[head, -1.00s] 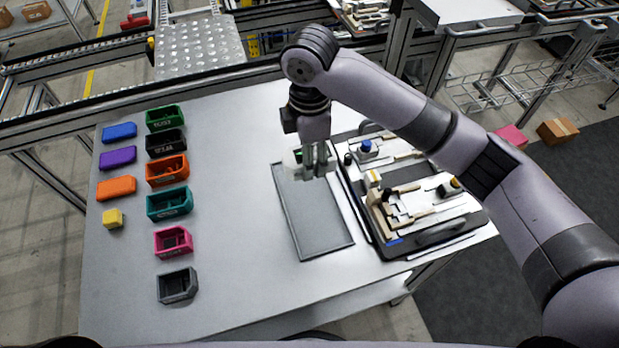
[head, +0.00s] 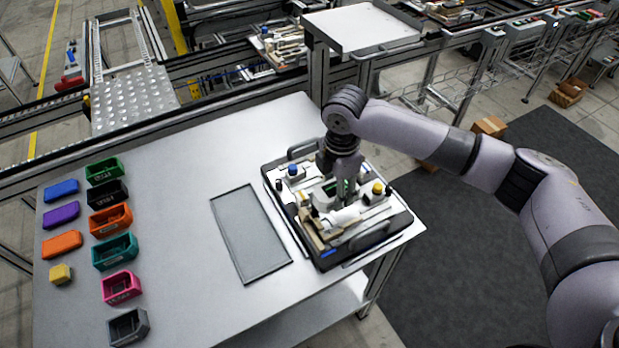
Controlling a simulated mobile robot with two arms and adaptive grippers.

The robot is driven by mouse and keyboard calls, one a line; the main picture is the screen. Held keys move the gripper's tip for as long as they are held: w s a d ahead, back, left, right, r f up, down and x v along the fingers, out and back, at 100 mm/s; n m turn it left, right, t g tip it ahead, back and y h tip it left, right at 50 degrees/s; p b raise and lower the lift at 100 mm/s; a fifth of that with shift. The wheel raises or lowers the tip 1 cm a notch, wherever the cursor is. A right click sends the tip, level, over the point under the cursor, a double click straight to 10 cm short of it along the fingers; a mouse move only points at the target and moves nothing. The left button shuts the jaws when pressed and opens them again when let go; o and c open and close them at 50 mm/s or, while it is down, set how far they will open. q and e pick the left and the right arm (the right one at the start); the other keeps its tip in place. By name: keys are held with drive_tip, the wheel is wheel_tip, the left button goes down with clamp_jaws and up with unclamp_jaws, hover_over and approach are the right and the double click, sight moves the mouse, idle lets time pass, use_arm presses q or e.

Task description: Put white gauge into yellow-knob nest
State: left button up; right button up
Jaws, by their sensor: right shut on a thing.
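My right gripper (head: 343,196) reaches down over the dark pallet fixture (head: 328,264) at the right side of the table. It is shut on the white gauge (head: 344,216), which shows as a pale rounded piece just below the fingers, low over the fixture. The yellow knob (head: 377,188) stands on a white block at the right part of the fixture, right of the gripper. The gripper hides part of the yellow-knob nest, and I cannot tell whether the gauge touches it. My left gripper is out of view.
A blue knob (head: 293,170) stands at the fixture's back left. An empty grey tray (head: 250,236) lies left of the fixture. Several coloured bins (head: 111,219) and lids (head: 62,245) line the table's left side. The table between bins and tray is clear.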

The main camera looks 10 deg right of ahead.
drive_tip(key=shift+s+d+f, duration=0.1)
drive_tip(key=shift+d+f, duration=0.15)
drive_tip(key=shift+d, duration=0.4)
drive_tip(key=shift+d+f, duration=0.2)
drive_tip(key=shift+f+b, duration=1.25)
drive_tip(key=shift+b, duration=0.15)
drive_tip(key=shift+f, duration=0.8)
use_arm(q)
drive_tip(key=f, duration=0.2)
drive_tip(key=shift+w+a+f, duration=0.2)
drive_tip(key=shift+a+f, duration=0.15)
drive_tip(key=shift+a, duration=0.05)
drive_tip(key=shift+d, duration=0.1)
use_arm(e)
drive_tip(key=shift+f, duration=0.25)
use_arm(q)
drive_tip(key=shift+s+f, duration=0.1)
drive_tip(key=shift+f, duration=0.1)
use_arm(e)
drive_tip(key=shift+f, duration=0.75)
